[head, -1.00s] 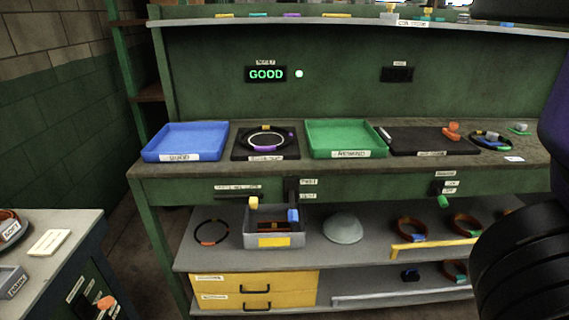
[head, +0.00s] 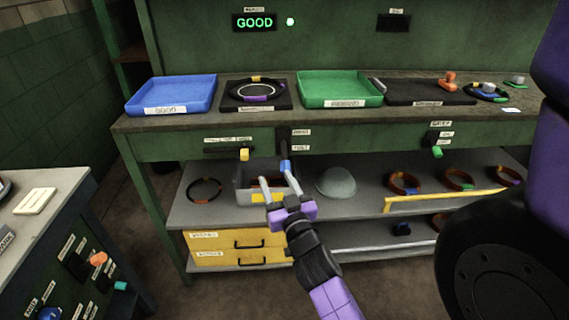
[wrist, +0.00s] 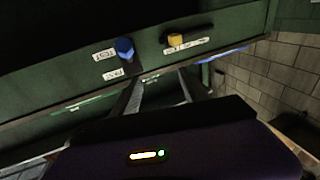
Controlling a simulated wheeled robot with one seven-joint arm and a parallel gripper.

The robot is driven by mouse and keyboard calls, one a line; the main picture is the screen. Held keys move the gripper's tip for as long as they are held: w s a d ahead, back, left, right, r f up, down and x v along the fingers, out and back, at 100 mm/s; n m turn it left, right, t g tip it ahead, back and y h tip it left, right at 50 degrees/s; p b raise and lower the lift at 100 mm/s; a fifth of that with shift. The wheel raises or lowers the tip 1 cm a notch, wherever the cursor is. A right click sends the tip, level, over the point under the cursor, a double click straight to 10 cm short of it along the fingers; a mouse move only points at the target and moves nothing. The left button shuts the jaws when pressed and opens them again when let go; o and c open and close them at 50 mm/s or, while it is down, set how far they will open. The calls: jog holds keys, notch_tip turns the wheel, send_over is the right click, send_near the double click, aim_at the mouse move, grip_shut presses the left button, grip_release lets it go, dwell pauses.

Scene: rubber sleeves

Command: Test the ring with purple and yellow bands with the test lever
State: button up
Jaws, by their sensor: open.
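The ring with purple and yellow bands (head: 257,97) lies on the black test plate (head: 228,104) on the bench, around a thin pale circle. The test lever, with a blue knob (head: 285,164), is on the bench front below the plate. Its knob shows below two small labels. The blue knob (wrist: 125,46) also shows in the wrist view, ahead of the fingers and to their left. My gripper (head: 276,176) is open and empty, in front of the bench close to the blue knob. Its fingers (wrist: 160,88) stand apart. Contact with the knob cannot be told.
A "GOOD" display (head: 255,22) is lit beside a lit lamp (head: 290,21). A blue tray (head: 172,110) and a green tray (head: 340,102) flank the plate. A yellow knob (head: 244,154) is left of the lever. A grey bin (head: 240,197) and a dome (head: 336,183) sit below.

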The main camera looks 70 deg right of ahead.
aim_at(286, 164)
jog(key=d+m, duration=0.1)
jog(key=d, duration=0.1)
jog(key=d+f+g, duration=0.1)
jog(key=d, duration=0.1)
jog(key=d+f+m+g, duration=0.1)
jog(key=d, duration=0.1)
jog(key=shift+s+d+f+m+h, duration=0.1)
jog(key=shift+s+m+h, duration=0.2)
jog(key=shift+s+h, duration=0.1)
jog(key=shift+s+d+f+m+g, duration=0.15)
jog(key=shift+s+f+m+g, duration=0.15)
jog(key=shift+m+g, duration=0.3)
jog(key=shift+w+d, duration=0.25)
jog(key=shift+d, duration=0.25)
jog(key=p+x, duration=0.1)
jog(key=x, duration=0.5)
jog(key=shift+w+d+p, duration=0.2)
jog(key=shift+d+p, duration=0.05)
jog(key=shift+p, duration=0.05)
grip_shut()
